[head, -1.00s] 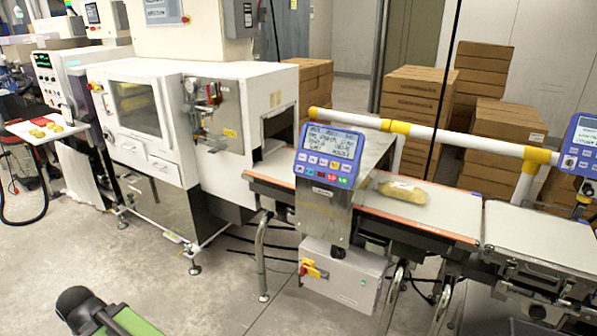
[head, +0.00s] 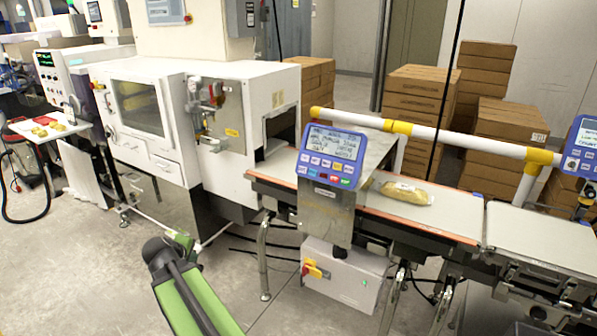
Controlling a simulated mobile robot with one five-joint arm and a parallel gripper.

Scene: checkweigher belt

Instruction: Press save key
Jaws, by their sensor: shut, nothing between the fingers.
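The blue control panel (head: 330,158) stands on a metal post at the front of the checkweigher belt. Its lit screen (head: 335,141) shows lines of text too small to read. Below the screen are rows of small keys (head: 328,171), some pale, some red and one green. I cannot read which key is marked save. My green arm link with its dark joint shows at the bottom left, well apart from the panel. I cannot make out my gripper in this view. Nothing of mine touches the keys.
A wrapped yellowish pack (head: 405,192) lies on the belt (head: 425,218) right of the panel. A white and yellow rail (head: 430,134) runs behind. A white box with a red-yellow switch (head: 340,277) hangs below. A second blue panel (head: 584,140) is far right. Floor is clear front left.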

